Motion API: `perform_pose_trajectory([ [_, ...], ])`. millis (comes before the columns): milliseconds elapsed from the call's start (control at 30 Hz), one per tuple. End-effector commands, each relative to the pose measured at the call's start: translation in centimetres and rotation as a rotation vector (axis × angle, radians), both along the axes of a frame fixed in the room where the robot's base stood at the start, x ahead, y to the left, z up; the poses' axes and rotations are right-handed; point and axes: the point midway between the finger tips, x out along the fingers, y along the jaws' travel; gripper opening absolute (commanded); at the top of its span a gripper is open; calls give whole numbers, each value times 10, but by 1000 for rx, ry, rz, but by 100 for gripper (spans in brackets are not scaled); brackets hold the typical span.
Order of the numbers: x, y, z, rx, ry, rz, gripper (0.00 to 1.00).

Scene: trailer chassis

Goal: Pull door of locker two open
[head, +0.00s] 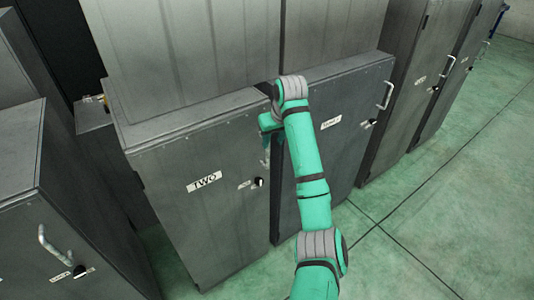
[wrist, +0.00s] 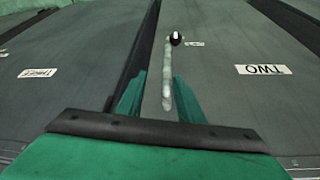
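Locker two's door (head: 215,215) is a grey panel with a white "TWO" label (head: 204,181). It looks shut. Its pale bar handle (head: 265,157) is near the upper right edge, partly hidden by my arm. A small black knob (head: 259,182) sits below it. In the wrist view, the handle (wrist: 168,75) stands between the two green fingers of my gripper (wrist: 158,98), closer to the right finger. The fingers are apart. I cannot tell whether one touches the handle. The "TWO" label (wrist: 263,69) is to the right. In the head view, my gripper (head: 268,143) is at the handle's upper part.
A neighbouring locker (head: 345,150) with its own handle (head: 386,95) stands right of locker two, across a narrow dark gap. Its "THREE" label (wrist: 37,73) shows in the wrist view. Another locker (head: 70,235) stands at left. The green floor (head: 440,220) at right is clear.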

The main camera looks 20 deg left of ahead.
Motion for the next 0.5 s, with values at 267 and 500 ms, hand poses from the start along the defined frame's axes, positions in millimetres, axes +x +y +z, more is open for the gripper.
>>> perform_pose_trajectory([
  [267, 8, 27, -50, -4, 10, 19, 31],
  [500, 19, 33, -81, -4, 10, 15, 31],
])
